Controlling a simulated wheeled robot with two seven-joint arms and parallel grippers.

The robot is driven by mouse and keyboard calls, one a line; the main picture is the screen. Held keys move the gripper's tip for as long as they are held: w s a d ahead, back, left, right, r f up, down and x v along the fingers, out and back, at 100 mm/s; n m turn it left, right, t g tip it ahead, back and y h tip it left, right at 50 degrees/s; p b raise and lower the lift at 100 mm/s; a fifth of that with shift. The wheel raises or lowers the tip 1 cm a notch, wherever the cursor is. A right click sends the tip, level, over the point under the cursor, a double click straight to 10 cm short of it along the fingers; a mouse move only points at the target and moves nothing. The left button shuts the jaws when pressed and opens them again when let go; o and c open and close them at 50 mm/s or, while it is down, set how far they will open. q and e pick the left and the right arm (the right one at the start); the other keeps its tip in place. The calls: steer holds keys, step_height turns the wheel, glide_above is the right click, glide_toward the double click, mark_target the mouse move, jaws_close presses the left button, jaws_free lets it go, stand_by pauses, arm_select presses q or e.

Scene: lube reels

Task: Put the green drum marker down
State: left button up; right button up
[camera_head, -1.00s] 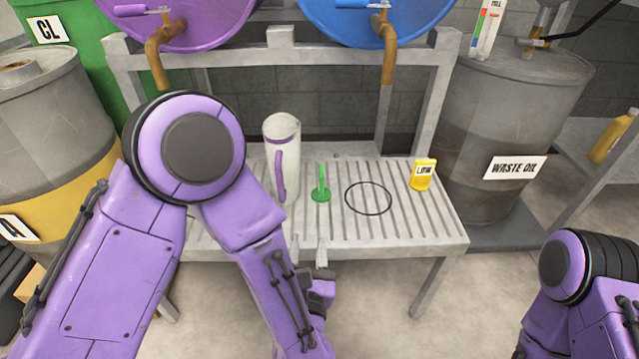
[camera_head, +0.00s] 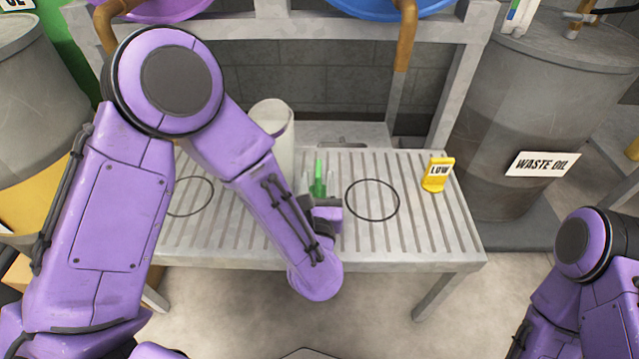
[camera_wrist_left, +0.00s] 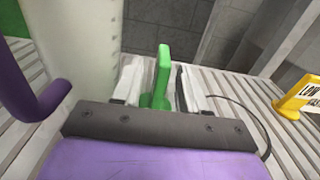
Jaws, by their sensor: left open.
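The green drum marker (camera_head: 319,180) stands upright on the slatted grey bench (camera_head: 420,225), between the white jug and the right black ring. It also shows in the left wrist view (camera_wrist_left: 162,75), between the two pale fingers. My left gripper (camera_head: 319,186) is open around it, one finger on each side, with gaps visible; its base is hidden behind the gripper body. In the left wrist view my left gripper (camera_wrist_left: 160,88) points toward the marker's upright part. My right arm shows at the lower right in the head view, but its gripper is out of view.
A white jug (camera_head: 270,125) with a purple handle (camera_wrist_left: 30,95) stands close to the left of my left gripper. A black ring (camera_head: 372,200) and a yellow LOW marker (camera_head: 437,175) are to the right. A waste oil drum (camera_head: 530,110) stands beyond the bench.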

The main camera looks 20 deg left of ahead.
mark_target(319, 169)
arm_select(q)
steer(key=b+x, duration=0.1)
steer(key=x, duration=0.3)
steer(key=shift+w, duration=0.15)
jaws_close()
steer(key=shift+r, duration=0.1)
